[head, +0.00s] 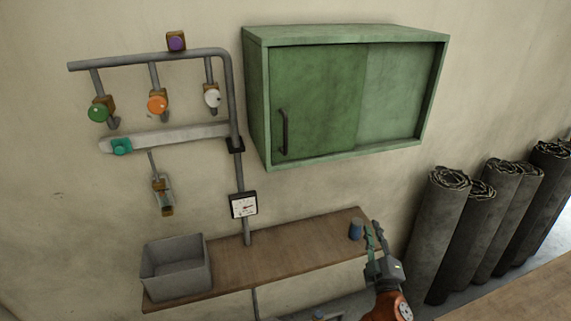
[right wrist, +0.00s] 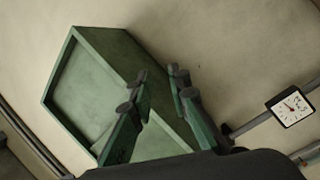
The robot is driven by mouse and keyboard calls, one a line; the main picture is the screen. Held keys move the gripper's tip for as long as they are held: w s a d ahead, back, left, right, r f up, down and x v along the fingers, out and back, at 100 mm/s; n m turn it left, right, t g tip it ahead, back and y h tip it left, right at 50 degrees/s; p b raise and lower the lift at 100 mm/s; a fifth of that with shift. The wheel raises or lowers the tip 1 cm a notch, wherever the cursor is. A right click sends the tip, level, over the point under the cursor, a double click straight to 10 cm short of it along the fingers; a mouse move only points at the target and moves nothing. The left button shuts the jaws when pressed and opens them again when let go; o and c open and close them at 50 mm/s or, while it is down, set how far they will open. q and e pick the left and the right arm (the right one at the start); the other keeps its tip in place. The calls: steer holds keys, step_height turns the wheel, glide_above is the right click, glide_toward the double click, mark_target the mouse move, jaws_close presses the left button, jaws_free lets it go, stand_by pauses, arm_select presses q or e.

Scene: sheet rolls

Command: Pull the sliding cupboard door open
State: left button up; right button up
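The green cupboard (head: 345,95) hangs on the wall. Its darker sliding door panel (head: 320,95) covers the left part, and a lighter panel (head: 398,95) shows on the right. A dark vertical handle (head: 284,132) sits near the door's left edge. My right gripper (head: 373,229) is low, below and right of the cupboard, beside the shelf's right end, and touches nothing that I can make out. In the right wrist view my right gripper (right wrist: 160,78) is open and empty, with the cupboard (right wrist: 95,85) tilted behind it; the handle cannot be made out there. My left gripper is not in view.
A wooden shelf (head: 290,255) below the cupboard bears a grey bin (head: 176,268) and a small blue cup (head: 355,230). Pipes with coloured knobs and a gauge (head: 243,205) are left of the cupboard. Several dark rolls (head: 437,230) stand at the right. Space before the door is clear.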

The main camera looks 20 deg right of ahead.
steer(key=w+a+r+n+t+y, duration=0.2)
steer(key=a+r+n+t+y, duration=0.15)
steer(key=r, duration=0.45)
steer(key=w+a+r+n+t+y, duration=0.1)
steer(key=a+r+n+t+y, duration=0.15)
steer(key=a+r+n, duration=0.4)
steer(key=n+g+y, duration=1)
steer(key=n, duration=1.5)
glide_toward(287, 136)
steer(key=x, duration=0.3)
steer(key=p+x, duration=0.3)
steer(key=x, duration=0.4)
steer(key=shift+w+a, duration=0.1)
steer(key=shift+w, duration=0.15)
steer(key=shift+w+f, duration=0.1)
steer(key=shift+f, duration=0.05)
steer(key=shift+c, duration=0.4)
jaws_close()
